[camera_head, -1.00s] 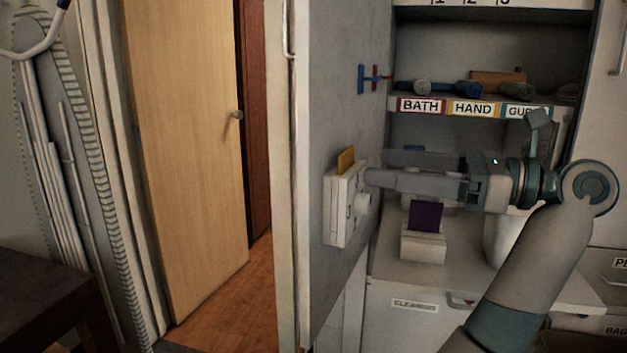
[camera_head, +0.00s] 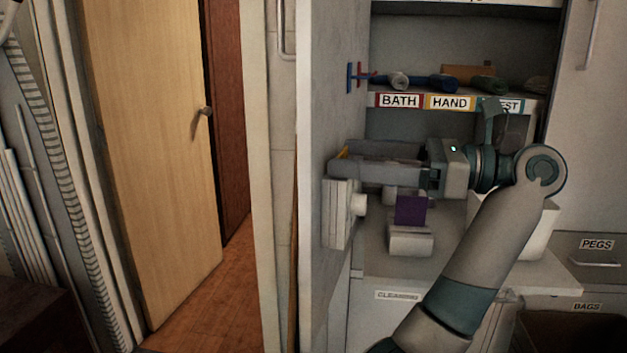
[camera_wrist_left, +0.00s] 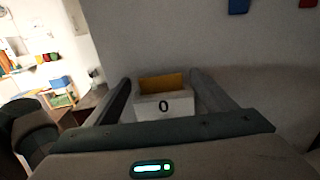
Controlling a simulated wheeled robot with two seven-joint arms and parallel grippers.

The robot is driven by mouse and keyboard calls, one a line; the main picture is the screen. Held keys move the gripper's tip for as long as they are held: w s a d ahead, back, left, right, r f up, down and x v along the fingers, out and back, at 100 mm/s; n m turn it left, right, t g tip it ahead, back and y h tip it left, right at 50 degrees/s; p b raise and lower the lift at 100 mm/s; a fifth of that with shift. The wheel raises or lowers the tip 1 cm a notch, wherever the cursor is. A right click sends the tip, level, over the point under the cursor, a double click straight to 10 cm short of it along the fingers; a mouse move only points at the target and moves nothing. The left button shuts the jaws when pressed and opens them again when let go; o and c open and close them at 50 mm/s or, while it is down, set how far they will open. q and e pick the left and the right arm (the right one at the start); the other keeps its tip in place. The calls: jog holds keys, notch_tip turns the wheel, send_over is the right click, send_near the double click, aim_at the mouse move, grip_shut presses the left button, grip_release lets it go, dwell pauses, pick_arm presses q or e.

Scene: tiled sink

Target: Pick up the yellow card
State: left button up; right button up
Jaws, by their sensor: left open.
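The yellow card (camera_wrist_left: 163,82) stands in the top of a white wall-mounted holder (camera_wrist_left: 150,108) marked 0. In the head view only a sliver of the card (camera_head: 343,152) shows behind my fingers, above the holder (camera_head: 338,215). My left gripper (camera_head: 338,160) is open at the top of the holder, its fingers pointing left toward the wall. In the left wrist view my left gripper (camera_wrist_left: 160,80) has one finger on each side of the card, with gaps visible. I cannot tell how deep the card sits between the fingers. My right gripper is out of view.
The grey wall panel (camera_head: 325,100) is close to the fingertips. A small box with a purple card (camera_head: 411,210) stands on the counter below the gripper. Rolled towels (camera_head: 440,82) lie on the labelled shelf behind. A wooden door (camera_head: 150,150) is at left.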

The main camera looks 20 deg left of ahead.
pick_arm(q)
jog(key=shift+a, duration=0.45)
jog(key=shift+d, duration=0.2)
jog(key=c, duration=1.1)
jog(key=shift+c, duration=0.2)
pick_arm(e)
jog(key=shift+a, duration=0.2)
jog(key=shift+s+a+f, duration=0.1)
